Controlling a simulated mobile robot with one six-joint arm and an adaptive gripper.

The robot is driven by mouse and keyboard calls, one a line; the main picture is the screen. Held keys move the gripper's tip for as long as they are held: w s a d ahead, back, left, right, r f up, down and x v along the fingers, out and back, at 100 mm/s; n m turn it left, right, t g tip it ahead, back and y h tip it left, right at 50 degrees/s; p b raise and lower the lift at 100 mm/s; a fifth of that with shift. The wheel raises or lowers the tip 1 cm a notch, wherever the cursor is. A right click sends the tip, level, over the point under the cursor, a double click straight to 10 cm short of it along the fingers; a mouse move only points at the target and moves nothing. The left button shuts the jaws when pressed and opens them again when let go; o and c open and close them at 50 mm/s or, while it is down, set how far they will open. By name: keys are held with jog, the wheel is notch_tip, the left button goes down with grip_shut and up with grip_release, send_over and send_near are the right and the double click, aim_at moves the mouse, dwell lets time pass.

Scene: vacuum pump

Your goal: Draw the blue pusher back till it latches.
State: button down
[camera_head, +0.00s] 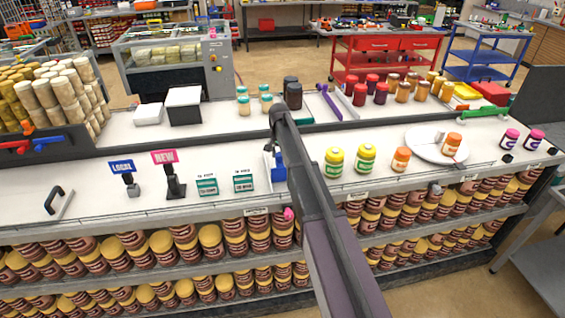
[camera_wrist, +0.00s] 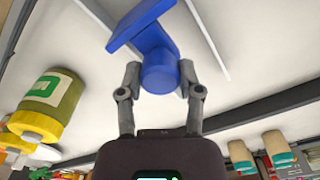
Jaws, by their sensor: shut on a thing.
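The blue pusher (camera_wrist: 145,30) fills the upper middle of the wrist view, with a round knob end and a flat crosswise bar. My gripper (camera_wrist: 159,78) has one finger on each side of the round end and is shut on it. In the head view a blue part (camera_head: 269,164) shows on the white counter just left of my arm, partly hidden by it. Whether the pusher is latched cannot be told.
Yellow-lidded jars (camera_head: 334,162) and an orange jar (camera_head: 401,159) stand right of my arm. Green-white price cards (camera_head: 243,182) and a pink NEW sign (camera_head: 175,157) stand left. A white plate (camera_head: 425,140) lies farther right. A shelf edge runs behind the counter.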

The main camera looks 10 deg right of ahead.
jog(key=w, duration=0.6)
jog(key=shift+w, duration=0.25)
jog(key=shift+c, duration=1.3)
grip_release()
